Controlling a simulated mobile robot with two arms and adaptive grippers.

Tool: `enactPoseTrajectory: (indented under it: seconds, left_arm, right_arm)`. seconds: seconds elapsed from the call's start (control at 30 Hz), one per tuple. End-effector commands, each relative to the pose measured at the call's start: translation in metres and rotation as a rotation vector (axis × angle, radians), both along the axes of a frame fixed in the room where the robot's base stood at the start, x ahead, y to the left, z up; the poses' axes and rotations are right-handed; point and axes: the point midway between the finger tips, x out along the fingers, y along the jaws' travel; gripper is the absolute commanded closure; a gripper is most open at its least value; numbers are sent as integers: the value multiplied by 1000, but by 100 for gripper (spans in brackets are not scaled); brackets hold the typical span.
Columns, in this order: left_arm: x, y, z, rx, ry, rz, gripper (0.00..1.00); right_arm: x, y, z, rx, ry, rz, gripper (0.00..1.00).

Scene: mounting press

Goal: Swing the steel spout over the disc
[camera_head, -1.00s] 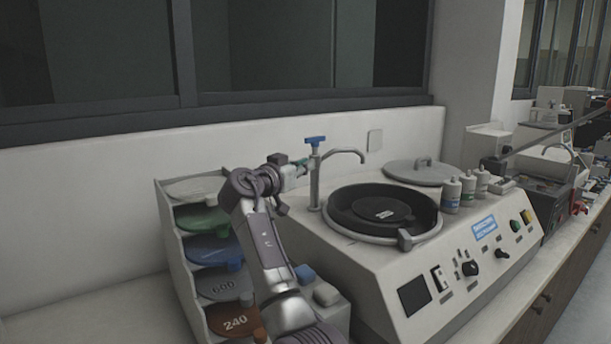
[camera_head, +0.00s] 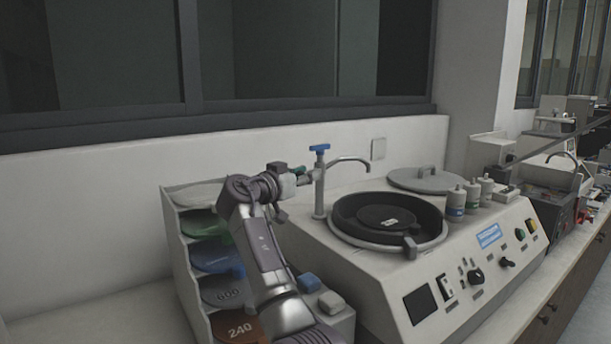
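The steel spout (camera_head: 345,161) is a curved tap on an upright post with a blue handle (camera_head: 319,148) on top. Its bent arm points right, and its tip hangs above the back rim of the round black bowl. The dark disc (camera_head: 378,216) lies in that bowl, with a small pale label on it.
A rack (camera_head: 180,250) of coloured discs stands left of the machine, partly behind my arm. A grey lid (camera_head: 428,180) lies behind the bowl, and several bottles (camera_head: 472,196) stand to its right. Knobs and buttons line the sloped front panel (camera_head: 480,275).

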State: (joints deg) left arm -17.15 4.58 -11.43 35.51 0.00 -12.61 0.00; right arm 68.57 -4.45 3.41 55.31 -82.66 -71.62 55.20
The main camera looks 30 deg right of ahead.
Motion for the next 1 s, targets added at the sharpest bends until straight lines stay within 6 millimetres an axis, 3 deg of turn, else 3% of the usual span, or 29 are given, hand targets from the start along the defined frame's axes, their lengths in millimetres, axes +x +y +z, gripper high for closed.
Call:
enactPoseTrajectory:
  seconds: [0.23, 0.7, 1.0]
  left_arm:
    - [-1, 1, 0, 1, 2, 0, 60]
    - [0, 0, 0, 0, 0, 0, 60]
    - [0, 0, 0, 0, 0, 0, 60]
  right_arm:
    - [-4, 9, 1, -1, -2, 0, 66]
    - [-37, 95, 1, -1, -1, 4, 66]
    - [-45, 114, 0, -1, 1, 1, 66]
